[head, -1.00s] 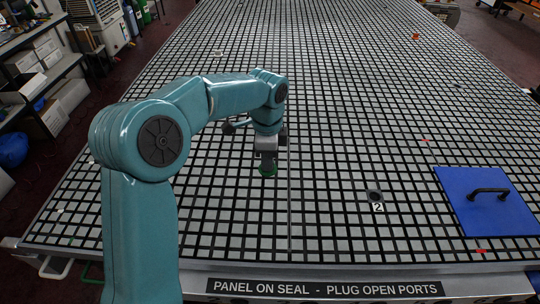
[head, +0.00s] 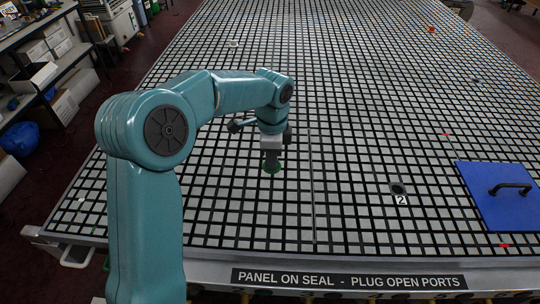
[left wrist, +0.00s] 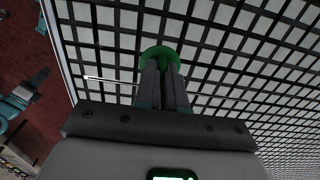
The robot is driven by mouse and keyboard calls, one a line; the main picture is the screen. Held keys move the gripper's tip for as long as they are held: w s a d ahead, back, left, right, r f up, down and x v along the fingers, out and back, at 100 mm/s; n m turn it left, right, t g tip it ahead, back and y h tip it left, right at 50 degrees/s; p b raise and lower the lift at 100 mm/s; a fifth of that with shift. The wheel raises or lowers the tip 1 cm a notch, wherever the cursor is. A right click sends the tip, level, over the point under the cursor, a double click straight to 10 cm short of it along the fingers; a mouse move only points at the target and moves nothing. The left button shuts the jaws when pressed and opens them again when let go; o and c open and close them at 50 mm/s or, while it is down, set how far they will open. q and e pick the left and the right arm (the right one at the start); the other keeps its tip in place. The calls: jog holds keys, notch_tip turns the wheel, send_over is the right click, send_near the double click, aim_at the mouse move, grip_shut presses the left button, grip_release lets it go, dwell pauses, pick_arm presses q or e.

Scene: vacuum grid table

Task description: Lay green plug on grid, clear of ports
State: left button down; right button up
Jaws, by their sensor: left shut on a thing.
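The green plug (head: 272,168) is under my left gripper (head: 271,157) in the head view, over the left-middle part of the grid table (head: 240,222). In the left wrist view the round green plug (left wrist: 160,53) sits at the tips of the two closed fingers (left wrist: 163,72). The gripper is shut on the plug. Whether the plug touches the grid or hangs just above it I cannot tell. A dark round port (head: 398,188) marked 2 lies to the right of the gripper, well apart from it. My right gripper is not in view.
A blue panel with a black handle (head: 501,211) lies at the right on the grid. A small orange thing (head: 431,29) and a pale ring-like thing (head: 233,43) lie far back. The grid around the plug is clear. A labelled front edge (head: 350,279) bounds the table.

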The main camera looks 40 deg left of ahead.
pick_arm(q)
jog(key=shift+a, duration=0.1)
jog(key=shift+f, duration=0.3)
notch_tip(320, 180, down, 7)
jog(key=b, duration=0.5)
dwell(0.4)
jog(key=shift+f+b, duration=0.35)
jog(key=shift+f, duration=0.45)
jog(key=c, duration=1.1)
grip_release()
jog(key=shift+c, duration=0.2)
jog(key=shift+r, duration=0.1)
